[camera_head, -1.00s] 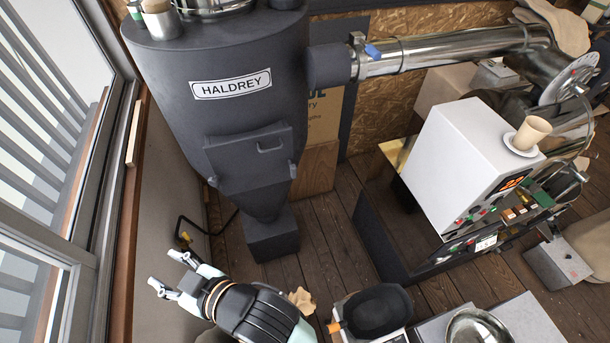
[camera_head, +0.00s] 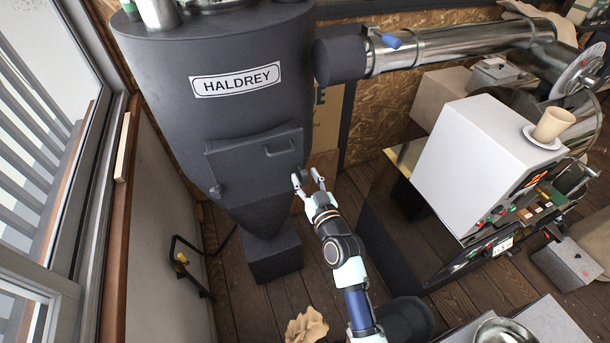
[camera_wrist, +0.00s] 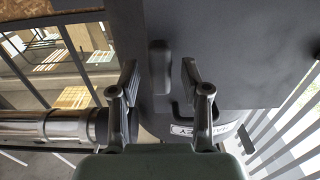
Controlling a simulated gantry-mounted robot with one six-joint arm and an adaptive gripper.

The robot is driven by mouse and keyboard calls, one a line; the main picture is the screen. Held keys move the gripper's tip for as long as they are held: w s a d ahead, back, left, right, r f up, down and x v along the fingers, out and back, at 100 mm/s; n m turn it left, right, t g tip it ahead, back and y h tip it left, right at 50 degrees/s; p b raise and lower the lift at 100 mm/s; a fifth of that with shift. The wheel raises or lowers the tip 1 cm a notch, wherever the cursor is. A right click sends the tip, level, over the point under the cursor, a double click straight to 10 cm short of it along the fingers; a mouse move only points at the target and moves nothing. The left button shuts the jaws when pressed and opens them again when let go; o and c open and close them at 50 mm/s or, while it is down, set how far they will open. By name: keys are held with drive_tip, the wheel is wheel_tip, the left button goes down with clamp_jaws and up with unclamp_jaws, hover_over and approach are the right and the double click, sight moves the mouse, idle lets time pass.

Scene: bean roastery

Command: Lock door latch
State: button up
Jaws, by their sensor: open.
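The dark hopper door (camera_head: 252,165) has a bar handle (camera_head: 281,149) and looks closed. A small dark latch (camera_head: 302,172) sits at its right edge in the head view. My gripper (camera_head: 307,178) is open at that latch, partly covering it. In the wrist view, the latch (camera_wrist: 159,62) is a rounded upright block between my two spread fingers (camera_wrist: 160,76), with a gap visible on each side. It looks ungripped; contact cannot be told.
The dark HALDREY hopper (camera_head: 210,55) stands against the wall. A shiny metal duct (camera_head: 450,48) runs right from it. A white machine (camera_head: 475,150) with a cup (camera_head: 553,125) stands to the right.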

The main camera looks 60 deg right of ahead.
drive_tip(key=shift+w+d, duration=0.45)
clamp_jaws()
drive_tip(key=shift+m, duration=0.3)
drive_tip(key=m, duration=0.4)
drive_tip(key=shift+s+p, duration=0.1)
drive_tip(key=shift+p, duration=0.3)
drive_tip(key=m+p, duration=0.1)
drive_tip(key=m, duration=0.3)
drive_tip(key=shift+d, duration=0.1)
drive_tip(key=m+p, duration=0.1)
drive_tip(key=m, duration=0.4)
drive_tip(key=shift+s+f, duration=0.1)
drive_tip(key=shift+f, duration=0.05)
drive_tip(key=m+p, duration=0.1)
drive_tip(key=m, duration=0.3)
drive_tip(key=shift+f, duration=0.1)
drive_tip(key=shift+d+m, duration=0.1)
drive_tip(key=shift+m, duration=0.2)
